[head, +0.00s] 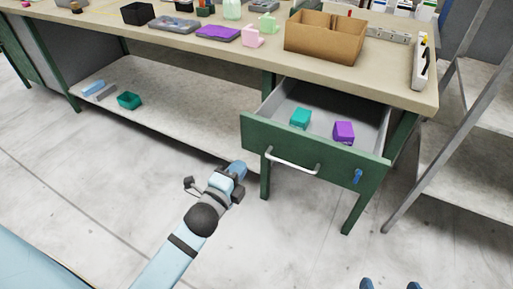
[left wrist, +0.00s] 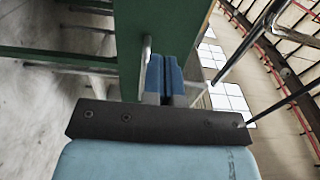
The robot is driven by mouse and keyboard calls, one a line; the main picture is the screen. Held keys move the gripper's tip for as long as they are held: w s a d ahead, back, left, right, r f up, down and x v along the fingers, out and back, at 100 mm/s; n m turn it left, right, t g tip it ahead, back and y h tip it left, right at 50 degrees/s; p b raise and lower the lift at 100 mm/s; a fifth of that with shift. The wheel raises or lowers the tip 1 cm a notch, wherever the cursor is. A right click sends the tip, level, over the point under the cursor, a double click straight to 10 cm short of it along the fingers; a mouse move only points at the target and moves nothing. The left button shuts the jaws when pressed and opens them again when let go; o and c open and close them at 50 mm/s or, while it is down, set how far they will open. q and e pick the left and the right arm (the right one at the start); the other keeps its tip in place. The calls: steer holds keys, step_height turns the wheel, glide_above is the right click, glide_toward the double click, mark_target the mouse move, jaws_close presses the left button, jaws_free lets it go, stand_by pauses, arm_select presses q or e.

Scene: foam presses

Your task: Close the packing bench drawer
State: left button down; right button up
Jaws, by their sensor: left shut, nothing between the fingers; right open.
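The packing bench drawer (head: 315,150) is pulled out from under the right part of the bench, showing its grey inside. Its green front has a silver bar handle (head: 292,162) and a small blue piece on the right. A teal block (head: 300,118) and a purple block (head: 344,131) lie inside. My left gripper (head: 238,169) is shut and empty, just left of and in front of the drawer front. In the left wrist view its blue fingers (left wrist: 164,75) are together beside a green panel (left wrist: 165,25); contact is unclear. My right gripper (head: 390,285) is open, with only its blue fingertips showing at the bottom edge.
The bench top (head: 240,50) carries a cardboard box (head: 325,38), a power strip (head: 421,62) and small containers. A lower shelf (head: 170,100) holds a green bin (head: 129,100). A grey rack (head: 450,130) stands at the right. The floor before the drawer is clear.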

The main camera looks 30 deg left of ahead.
mark_target(260, 139)
arm_select(q)
steer(key=w+b, duration=0.1)
steer(key=w, duration=0.8)
steer(key=shift+d+b, duration=0.2)
steer(key=shift+b, duration=0.15)
steer(key=shift+w, duration=0.3)
arm_select(e)
steer(key=r, duration=0.1)
steer(key=a+r+t+y, duration=0.1)
steer(key=w+r+t, duration=0.1)
steer(key=r, duration=0.1)
steer(key=shift+w+a, duration=0.1)
steer(key=shift+a, duration=0.25)
arm_select(q)
steer(key=shift+w, duration=0.15)
